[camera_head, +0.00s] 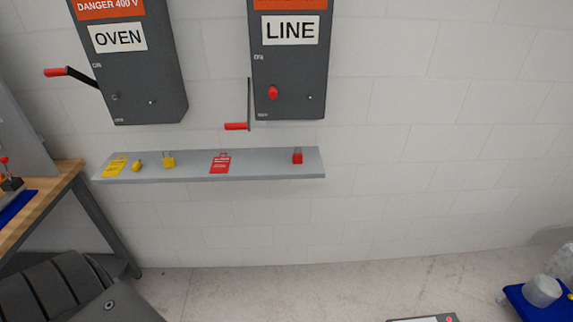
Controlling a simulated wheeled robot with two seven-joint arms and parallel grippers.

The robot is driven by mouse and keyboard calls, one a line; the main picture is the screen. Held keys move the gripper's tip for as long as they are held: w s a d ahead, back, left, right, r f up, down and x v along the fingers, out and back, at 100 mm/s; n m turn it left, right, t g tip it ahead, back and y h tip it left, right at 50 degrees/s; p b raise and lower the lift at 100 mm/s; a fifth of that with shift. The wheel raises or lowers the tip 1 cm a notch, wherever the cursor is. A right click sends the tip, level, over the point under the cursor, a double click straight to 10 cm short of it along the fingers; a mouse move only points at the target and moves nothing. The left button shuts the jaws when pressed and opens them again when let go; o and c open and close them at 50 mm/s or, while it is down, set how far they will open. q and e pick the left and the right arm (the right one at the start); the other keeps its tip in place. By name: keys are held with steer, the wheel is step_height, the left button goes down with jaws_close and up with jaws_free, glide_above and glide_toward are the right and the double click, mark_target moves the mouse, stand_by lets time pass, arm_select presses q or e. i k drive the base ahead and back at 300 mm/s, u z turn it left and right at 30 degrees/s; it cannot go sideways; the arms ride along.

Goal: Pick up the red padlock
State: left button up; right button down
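The red padlock (297,158) stands upright near the right end of a grey wall shelf (260,171), with its shackle on top. A red tag (220,164) with pale markings lies on the shelf to its left, apart from it. Neither of my grippers is in view, and nothing touches the padlock.
Farther left on the shelf are a yellow padlock (168,161), a small yellow object (137,166) and a yellow tag (115,166). Above hang the OVEN box (150,75) and LINE box (290,85), each with a red-ended lever. A wooden-topped table (62,182) stands left.

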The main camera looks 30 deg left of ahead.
mark_target(296, 159)
steer(key=z, duration=0.05)
steer(key=k, duration=1.15)
steer(key=z, duration=0.5)
steer(key=i, duration=0.65)
steer(key=z, duration=0.65)
steer(key=i, duration=0.85)
steer(key=u, duration=0.85)
steer(key=i, duration=0.9)
steer(key=u, duration=0.9)
